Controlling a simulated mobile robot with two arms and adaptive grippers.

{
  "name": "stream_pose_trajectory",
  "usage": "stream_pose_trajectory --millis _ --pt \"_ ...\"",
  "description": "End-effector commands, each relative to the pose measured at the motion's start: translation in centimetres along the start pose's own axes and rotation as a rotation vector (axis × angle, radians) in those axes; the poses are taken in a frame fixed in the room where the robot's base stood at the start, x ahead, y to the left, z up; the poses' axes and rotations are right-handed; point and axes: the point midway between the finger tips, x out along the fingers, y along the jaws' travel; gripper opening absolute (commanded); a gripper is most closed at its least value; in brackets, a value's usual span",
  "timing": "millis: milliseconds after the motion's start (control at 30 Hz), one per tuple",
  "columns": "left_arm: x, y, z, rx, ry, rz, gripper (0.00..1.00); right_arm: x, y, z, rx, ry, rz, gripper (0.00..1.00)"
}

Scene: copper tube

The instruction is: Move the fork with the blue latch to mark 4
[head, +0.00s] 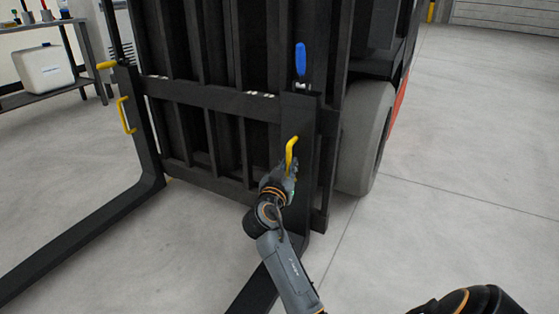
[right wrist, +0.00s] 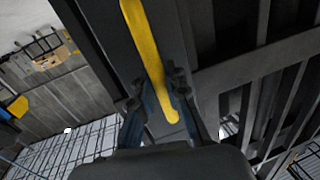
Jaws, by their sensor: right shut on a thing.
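The fork with the blue latch (head: 300,112) hangs at the right end of the black carriage (head: 212,95). Its blue latch (head: 301,60) stands upright above the fork's top. A yellow handle (head: 291,148) is on the front of this fork. My right gripper (head: 287,174) is shut on the handle's lower part. In the right wrist view the yellow handle (right wrist: 143,45) runs down between the fingers of the gripper (right wrist: 160,97). Small white marks (head: 258,94) show along the carriage's upper bar, but I cannot read their numbers. My left gripper is not in view.
The other fork (head: 149,145) hangs at the left end, with a yellow latch (head: 106,65) lying sideways and a yellow handle (head: 126,115). The forklift's wheel (head: 365,138) is just right of the carriage. A shelf (head: 55,92) with a white container (head: 44,68) stands far left. Floor at right is clear.

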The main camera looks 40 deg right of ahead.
Motion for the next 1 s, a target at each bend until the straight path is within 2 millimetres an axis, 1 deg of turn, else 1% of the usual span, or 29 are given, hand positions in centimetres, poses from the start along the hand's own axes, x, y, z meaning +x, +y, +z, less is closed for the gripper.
stream_pose_trajectory --millis 33,200,233,267,300,333,567,667,767,1000 --pt "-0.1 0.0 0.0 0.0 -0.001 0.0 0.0 0.2 0.7 0.0 -0.005 0.0 0.018 0.0" --pt "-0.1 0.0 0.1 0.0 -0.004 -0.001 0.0 0.2 0.7 0.0 -0.006 0.001 0.02 0.0" --pt "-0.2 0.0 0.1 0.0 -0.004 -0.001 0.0 0.2 0.7 0.0 -0.006 0.001 0.02 0.19" --pt "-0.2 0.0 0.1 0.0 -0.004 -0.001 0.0 0.2 0.7 0.0 -0.006 0.001 0.021 0.26" --pt "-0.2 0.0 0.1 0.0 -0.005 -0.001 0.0 0.2 0.7 0.0 -0.006 0.001 0.02 0.34" --pt "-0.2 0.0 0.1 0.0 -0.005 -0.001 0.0 0.2 0.7 0.0 -0.006 0.001 0.02 0.37" --pt "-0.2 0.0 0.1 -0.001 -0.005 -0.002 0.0 0.1 0.4 0.0 -0.004 0.0 0.012 0.37" --pt "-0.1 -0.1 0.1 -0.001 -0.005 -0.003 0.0 0.1 0.3 -0.3 -0.002 0.001 0.011 0.37" --pt "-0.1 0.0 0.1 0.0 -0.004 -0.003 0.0 0.1 0.4 -1.5 0.001 0.003 0.012 0.37" --pt "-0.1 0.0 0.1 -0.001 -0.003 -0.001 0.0 0.2 0.5 -6.2 0.003 0.004 0.015 0.37"
